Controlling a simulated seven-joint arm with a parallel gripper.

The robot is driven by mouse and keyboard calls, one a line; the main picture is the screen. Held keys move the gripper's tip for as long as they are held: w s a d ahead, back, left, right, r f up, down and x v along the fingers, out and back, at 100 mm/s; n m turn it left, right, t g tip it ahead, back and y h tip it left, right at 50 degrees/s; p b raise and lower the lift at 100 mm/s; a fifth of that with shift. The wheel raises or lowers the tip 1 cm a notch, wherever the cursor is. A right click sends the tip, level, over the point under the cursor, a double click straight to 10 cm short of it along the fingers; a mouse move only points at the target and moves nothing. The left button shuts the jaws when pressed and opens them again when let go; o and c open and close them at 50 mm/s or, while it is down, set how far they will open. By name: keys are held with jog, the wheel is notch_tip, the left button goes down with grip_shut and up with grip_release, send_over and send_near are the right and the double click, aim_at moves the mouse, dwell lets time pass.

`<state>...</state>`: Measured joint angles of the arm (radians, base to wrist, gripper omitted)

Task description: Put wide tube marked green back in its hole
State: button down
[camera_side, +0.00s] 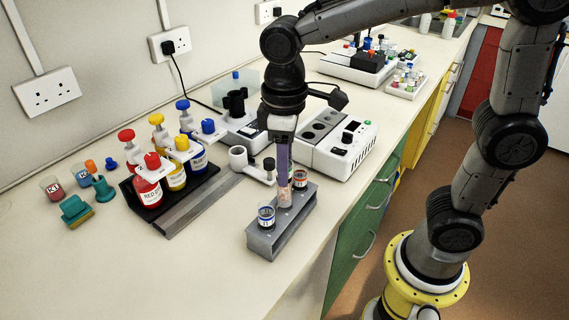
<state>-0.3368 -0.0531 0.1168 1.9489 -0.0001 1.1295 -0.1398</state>
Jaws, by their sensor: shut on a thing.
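A grey rack (263,241) stands near the front edge of the bench. A wide tube with a blue band (266,216) sits in its near end, and a tube with an orange-red mark (300,179) sits toward its far end. My gripper (284,184) points down over the middle of the rack, shut on a pale wide tube (285,199) between those two. The tube looks upright, with its lower part at the rack's top. Its green mark is hidden or too small to make out, and I cannot tell how deep it sits.
Red, yellow and blue bottles (147,192) stand on a dark tray at the left. A white stand with a round holder (240,158) is just behind the rack. A white machine (338,150) stands behind it to the right.

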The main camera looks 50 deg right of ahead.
aim_at(285, 190)
jog(key=shift+f, duration=1.35)
dwell(0.6)
jog(key=shift+f, duration=1.8)
jog(key=shift+c, duration=2.4)
grip_release()
